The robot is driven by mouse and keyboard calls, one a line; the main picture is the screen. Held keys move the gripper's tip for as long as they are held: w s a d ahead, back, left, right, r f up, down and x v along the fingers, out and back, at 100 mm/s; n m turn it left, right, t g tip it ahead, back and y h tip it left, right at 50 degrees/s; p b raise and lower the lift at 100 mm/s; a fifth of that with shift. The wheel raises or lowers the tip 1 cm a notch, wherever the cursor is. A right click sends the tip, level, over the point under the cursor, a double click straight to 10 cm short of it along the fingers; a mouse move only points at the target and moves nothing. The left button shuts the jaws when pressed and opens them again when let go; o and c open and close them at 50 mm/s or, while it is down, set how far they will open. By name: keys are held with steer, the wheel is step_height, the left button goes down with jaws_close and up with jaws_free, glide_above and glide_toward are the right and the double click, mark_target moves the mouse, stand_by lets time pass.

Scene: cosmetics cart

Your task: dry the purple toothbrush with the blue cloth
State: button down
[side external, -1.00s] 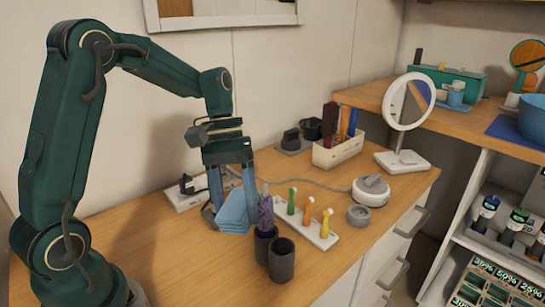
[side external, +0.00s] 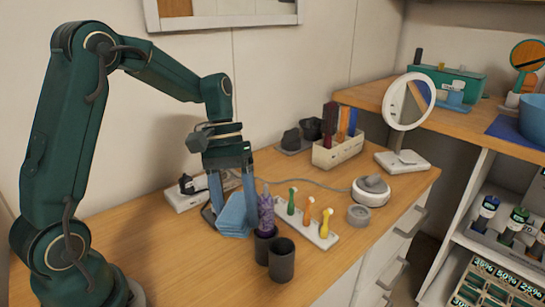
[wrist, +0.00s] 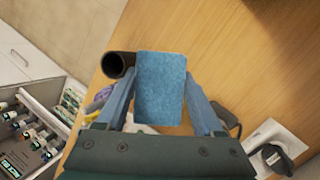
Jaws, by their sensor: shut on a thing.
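My gripper (side external: 230,190) is shut on the blue cloth (side external: 235,216), low over the wooden counter. In the wrist view, the folded cloth (wrist: 161,88) spans the space between my fingers (wrist: 162,100). The purple toothbrush (side external: 266,213) stands upright in a dark cup (side external: 265,246), just right of the cloth in the side view. I cannot tell whether the cloth touches it. In the wrist view only a bit of purple (wrist: 103,95) shows beside my left finger.
A second dark cup (side external: 281,263) stands close to the toothbrush's cup. A white holder (side external: 328,240) with green, orange and yellow brushes is behind them. A white power strip (side external: 187,199) lies behind my gripper. The counter's front left is clear.

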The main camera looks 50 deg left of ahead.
steer(key=shift+d+r, duration=0.1)
steer(key=shift+r, duration=3.4)
steer(key=shift+s+d+r, duration=0.1)
steer(key=shift+d+r, duration=0.05)
steer(key=shift+r, duration=0.5)
steer(key=w+d+r, duration=0.3)
steer(key=d+r, duration=0.1)
steer(key=r, duration=0.3)
steer(key=shift+s+f, duration=0.1)
steer(key=shift+f, duration=2.6)
steer(key=shift+f, duration=0.6)
